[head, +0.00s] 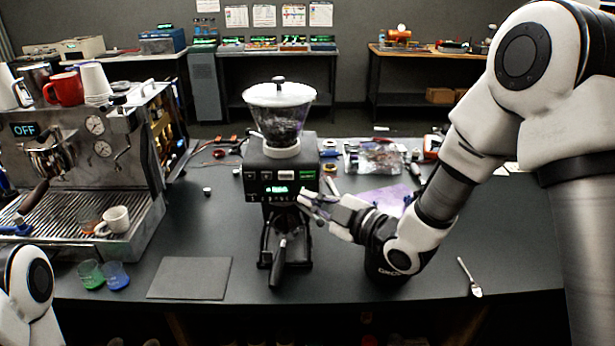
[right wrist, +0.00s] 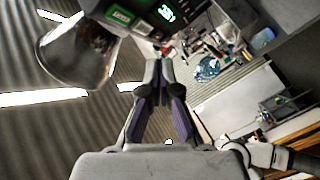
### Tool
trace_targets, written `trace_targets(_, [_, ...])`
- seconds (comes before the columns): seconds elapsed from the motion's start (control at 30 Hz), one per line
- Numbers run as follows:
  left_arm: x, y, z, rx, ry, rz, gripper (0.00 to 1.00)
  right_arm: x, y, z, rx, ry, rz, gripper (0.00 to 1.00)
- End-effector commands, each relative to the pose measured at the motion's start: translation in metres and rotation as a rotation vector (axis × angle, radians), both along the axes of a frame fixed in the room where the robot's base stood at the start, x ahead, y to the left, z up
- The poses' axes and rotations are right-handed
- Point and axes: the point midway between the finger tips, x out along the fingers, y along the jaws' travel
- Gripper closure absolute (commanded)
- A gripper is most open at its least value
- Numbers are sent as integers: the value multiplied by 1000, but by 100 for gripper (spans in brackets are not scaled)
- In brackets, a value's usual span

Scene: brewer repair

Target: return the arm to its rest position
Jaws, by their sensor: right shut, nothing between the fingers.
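My right arm comes in from the right in the head view. Its gripper (head: 318,202) is beside the right side of the black coffee grinder (head: 282,180), close to its front controls. In the right wrist view the gripper's fingers (right wrist: 160,68) are together and hold nothing. The grinder's lit panel (right wrist: 140,20) shows just past the fingertips there; I cannot tell whether they touch it. A portafilter (head: 277,265) with a black handle sits at the grinder's lower front. Only part of my left arm shows at the lower left; its gripper is out of view.
The espresso machine (head: 85,160) stands at the left, its display reading OFF, with a white cup (head: 113,220) on its tray. Green and blue glasses (head: 115,275), a grey mat (head: 190,278) and a spoon (head: 470,278) lie near the front. Tools and parts clutter the back. The front right is mostly clear.

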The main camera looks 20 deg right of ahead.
Motion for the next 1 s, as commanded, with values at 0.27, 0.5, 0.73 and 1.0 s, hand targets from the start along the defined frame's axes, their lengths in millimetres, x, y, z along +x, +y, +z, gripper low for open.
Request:
trace_targets(0.27, [0, 0, -1, 0, 0, 0, 100, -1, 0, -9, 0, 16, 0, 100])
trace_targets(0.5, [0, 0, -9, 0, 0, 0, 100, -36, 6, -158, -22, 304, -2, 100])
trace_targets(0.73, [0, 0, -16, 0, 0, 0, 100, -148, -15, -334, -4, 868, -209, 100])
trace_targets(1.0, [0, 0, -18, 0, 0, 0, 100, -317, -68, -415, 183, 1525, -914, 100])
